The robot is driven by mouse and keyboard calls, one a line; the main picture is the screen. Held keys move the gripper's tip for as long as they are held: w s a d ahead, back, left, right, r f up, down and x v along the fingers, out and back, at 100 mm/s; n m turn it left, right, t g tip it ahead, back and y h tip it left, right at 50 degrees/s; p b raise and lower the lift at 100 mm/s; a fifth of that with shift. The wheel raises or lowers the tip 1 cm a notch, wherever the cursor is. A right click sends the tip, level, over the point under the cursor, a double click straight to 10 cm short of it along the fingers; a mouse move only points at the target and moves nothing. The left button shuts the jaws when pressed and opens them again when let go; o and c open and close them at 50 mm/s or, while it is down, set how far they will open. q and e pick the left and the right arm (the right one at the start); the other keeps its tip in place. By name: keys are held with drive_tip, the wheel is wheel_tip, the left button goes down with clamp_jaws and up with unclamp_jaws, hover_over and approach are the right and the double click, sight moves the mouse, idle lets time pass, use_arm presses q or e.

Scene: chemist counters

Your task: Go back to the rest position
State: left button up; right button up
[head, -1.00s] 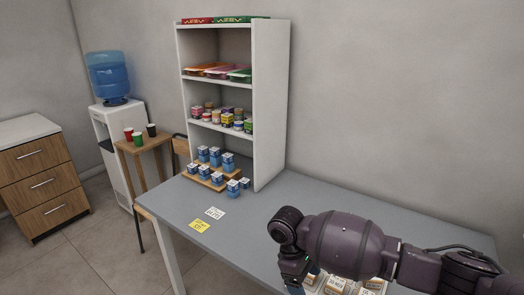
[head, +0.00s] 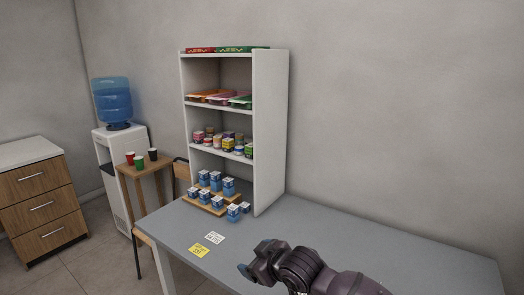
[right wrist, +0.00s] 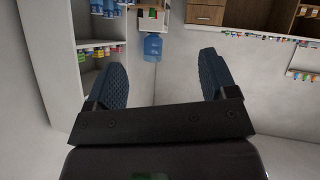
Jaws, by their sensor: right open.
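My right gripper (head: 250,268) is at the bottom centre of the head view, over the grey counter (head: 385,240), with its dark arm coming in from the lower right. In the right wrist view, the two blue ridged fingers of this gripper (right wrist: 161,76) stand wide apart with nothing between them. My left gripper is in neither view.
Several blue-and-white boxes (head: 229,187) stand on a stepped wooden stand below the white shelf unit (head: 270,130). A white card (head: 215,238) and a yellow card (head: 199,251) lie on the counter. A water cooler (head: 113,165) stands behind a small table with cups.

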drive_tip(key=s+d+f+m+t+h, duration=0.1)
drive_tip(key=s+d+f+m+t, duration=0.15)
drive_tip(key=d, duration=0.35)
drive_tip(key=s+d+f+m+t+h, duration=0.2)
drive_tip(key=s+d, duration=0.2)
drive_tip(key=d, duration=0.2)
drive_tip(key=s+d+f+m+t+h, duration=0.1)
drive_tip(key=s+d+f+m+t, duration=0.15)
drive_tip(key=d, duration=0.35)
drive_tip(key=s+d+f+m+g+h, duration=0.1)
drive_tip(key=s+d+f, duration=0.4)
drive_tip(key=s, duration=0.5)
drive_tip(key=s+d+f+m+g+h, duration=0.2)
drive_tip(key=s+d+f+g+h, duration=0.1)
drive_tip(key=s+d+f, duration=0.3)
drive_tip(key=s+f, duration=0.2)
drive_tip(key=s, duration=0.1)
drive_tip(key=shift+s+g, duration=0.3)
drive_tip(key=shift+s, duration=0.05)
